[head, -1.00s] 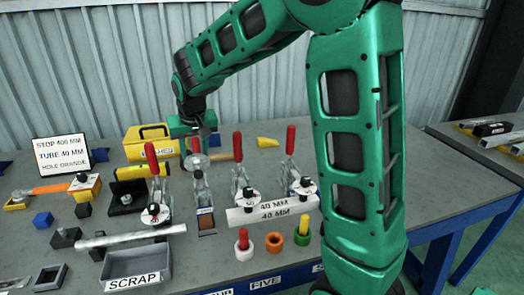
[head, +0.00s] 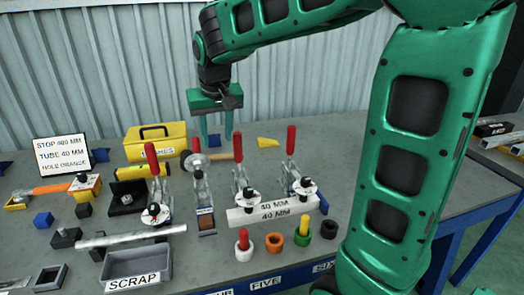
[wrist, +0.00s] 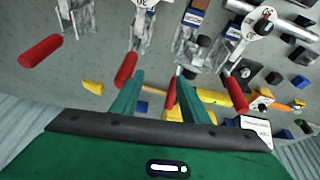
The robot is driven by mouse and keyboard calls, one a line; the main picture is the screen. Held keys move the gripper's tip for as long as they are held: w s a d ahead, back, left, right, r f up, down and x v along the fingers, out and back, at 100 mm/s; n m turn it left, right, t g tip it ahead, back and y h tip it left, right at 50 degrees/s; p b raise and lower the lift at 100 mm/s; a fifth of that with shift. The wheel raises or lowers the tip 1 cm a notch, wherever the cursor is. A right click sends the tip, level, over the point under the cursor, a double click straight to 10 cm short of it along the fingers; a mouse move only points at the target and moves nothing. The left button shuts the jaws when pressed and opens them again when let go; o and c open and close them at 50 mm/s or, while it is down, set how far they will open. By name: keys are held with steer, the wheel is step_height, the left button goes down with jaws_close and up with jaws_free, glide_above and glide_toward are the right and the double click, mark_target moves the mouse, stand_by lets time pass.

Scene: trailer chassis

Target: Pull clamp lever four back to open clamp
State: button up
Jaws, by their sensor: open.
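Several toggle clamps with red levers stand in a row on the grey bench. From left in the head view, the levers are the first (head: 152,158), the second (head: 196,146), the third (head: 238,147) and the rightmost (head: 291,140). I cannot tell which is numbered four; a partly cut-off label "FOUR" is on the front edge. The third and rightmost clamps have heads over a white "40 MM" bar (head: 262,214). My gripper (head: 216,140) is open and empty, behind the row. In the wrist view its fingers (wrist: 161,82) flank the second lever (wrist: 170,94), with the third lever (wrist: 125,70) beside one finger.
A yellow toolbox (head: 158,143) and a round-headed tool with a wooden handle (head: 196,160) lie behind the clamps. In front are a grey scrap tray (head: 136,265), a metal tube (head: 130,237) and coloured pegs and rings (head: 274,241). The bench's right side is clear.

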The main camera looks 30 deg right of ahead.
steer(key=s+d+f+m+g, duration=0.1)
steer(key=s+d+f, duration=0.1)
steer(key=s+d, duration=0.6)
steer(key=shift+s+d+f+m+g, duration=0.3)
steer(key=shift+s+f, duration=0.05)
steer(key=shift+s, duration=1.15)
steer(key=s+d+f+m+g, duration=0.1)
steer(key=s+d+f, duration=0.1)
steer(key=s, duration=0.8)
steer(key=s+d+f+m+g+y, duration=0.1)
steer(key=s+f, duration=0.4)
steer(key=s, duration=0.6)
steer(key=shift+s+d, duration=0.25)
steer(key=shift+d, duration=0.3)
steer(key=shift+w+f, duration=0.3)
steer(key=shift+w, duration=0.35)
